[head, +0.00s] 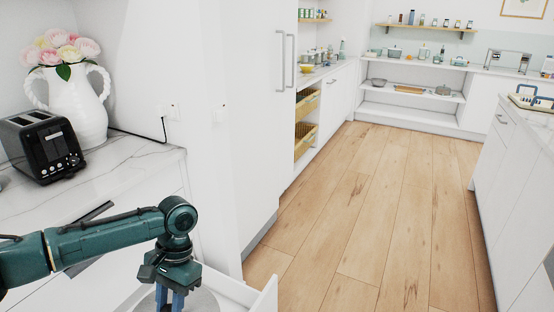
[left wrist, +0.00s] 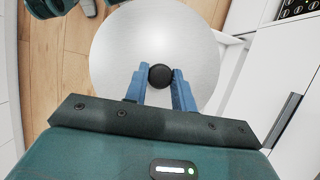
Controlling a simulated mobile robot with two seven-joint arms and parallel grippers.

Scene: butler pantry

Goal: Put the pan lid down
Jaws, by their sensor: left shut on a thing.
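The pan lid is a round, silver-grey disc with a black knob. In the left wrist view the lid (left wrist: 115,50) lies face-on below my left gripper (left wrist: 160,74), whose blue fingers are shut on the knob (left wrist: 161,77). In the head view only part of the lid (head: 203,301) shows at the bottom edge, beside my left gripper (head: 171,304), which points down. An open white drawer (head: 262,299) is at the lid's right. I cannot tell whether the lid touches the drawer. My right gripper is not in view.
A marble counter (head: 130,158) at the left holds a black toaster (head: 42,144) and a white vase of flowers (head: 78,108). A tall white cabinet (head: 250,100) stands beyond the drawer. The wooden floor (head: 370,210) is clear. An island (head: 515,170) stands at the right.

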